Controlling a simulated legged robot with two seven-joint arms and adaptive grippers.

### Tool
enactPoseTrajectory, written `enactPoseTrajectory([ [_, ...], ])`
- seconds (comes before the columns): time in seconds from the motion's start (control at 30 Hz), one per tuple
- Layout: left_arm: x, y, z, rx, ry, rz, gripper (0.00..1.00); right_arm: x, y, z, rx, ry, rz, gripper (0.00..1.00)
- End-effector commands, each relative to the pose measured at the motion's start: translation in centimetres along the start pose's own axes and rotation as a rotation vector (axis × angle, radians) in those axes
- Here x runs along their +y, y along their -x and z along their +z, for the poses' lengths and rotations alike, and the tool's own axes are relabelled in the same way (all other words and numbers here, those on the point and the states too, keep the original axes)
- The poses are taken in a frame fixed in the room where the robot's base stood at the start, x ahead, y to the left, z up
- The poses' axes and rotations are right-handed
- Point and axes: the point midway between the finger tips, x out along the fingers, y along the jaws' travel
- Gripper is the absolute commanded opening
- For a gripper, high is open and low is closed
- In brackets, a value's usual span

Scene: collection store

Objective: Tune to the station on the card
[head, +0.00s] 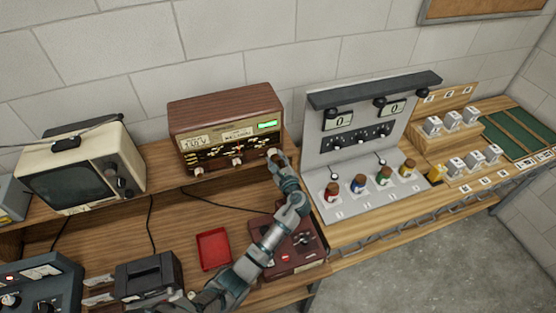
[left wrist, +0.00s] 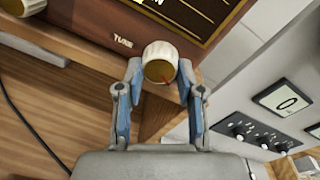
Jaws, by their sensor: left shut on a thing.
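The brown wooden radio (head: 222,108) stands on the shelf against the wall. Its dark dial face has yellow markings and a lit green window (head: 267,125). A pale card (head: 195,142) and a second pale label (head: 238,134) are on its front; their print is too small to read surely. My left gripper (head: 275,157) is at the radio's lower right corner. My right gripper is out of view.
An old cream television (head: 80,165) stands left of the radio. A red tray (head: 213,249) and a maroon device (head: 290,247) are on the lower bench. A grey panel (head: 355,150) with meters and coloured bottles stands to the right.

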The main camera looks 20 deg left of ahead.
Motion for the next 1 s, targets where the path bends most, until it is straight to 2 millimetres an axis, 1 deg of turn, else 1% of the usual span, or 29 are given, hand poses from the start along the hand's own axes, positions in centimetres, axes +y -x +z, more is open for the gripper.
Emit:
enactPoseTrajectory([
  [0.03, 0.0, -0.3, 0.6, -0.011, -0.003, 0.001, 0.02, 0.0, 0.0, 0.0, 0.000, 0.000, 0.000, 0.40],
  [0.43, -0.3, -0.2, 0.6, -0.013, -0.006, -0.003, 0.02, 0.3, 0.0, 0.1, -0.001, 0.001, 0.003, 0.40],
  [0.47, -0.3, -0.1, 0.6, -0.013, -0.006, -0.003, 0.45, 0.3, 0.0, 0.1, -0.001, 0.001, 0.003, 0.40],
  [0.5, -0.3, -0.1, 0.6, -0.013, -0.006, -0.003, 0.55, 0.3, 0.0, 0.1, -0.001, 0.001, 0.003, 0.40],
  [0.53, -0.3, -0.1, 0.6, -0.012, -0.006, -0.003, 0.62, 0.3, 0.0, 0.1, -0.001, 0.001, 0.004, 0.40],
  [0.87, -0.5, 0.5, 0.2, -0.007, -0.009, -0.005, 0.63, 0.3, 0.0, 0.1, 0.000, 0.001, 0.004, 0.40],
  [0.97, -0.5, 1.4, 0.0, -0.005, -0.008, -0.006, 0.63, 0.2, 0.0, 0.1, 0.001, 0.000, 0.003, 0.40],
  [1.0, -0.5, 2.0, 0.0, -0.004, -0.007, -0.006, 0.63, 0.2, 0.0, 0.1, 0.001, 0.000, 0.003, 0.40],
])
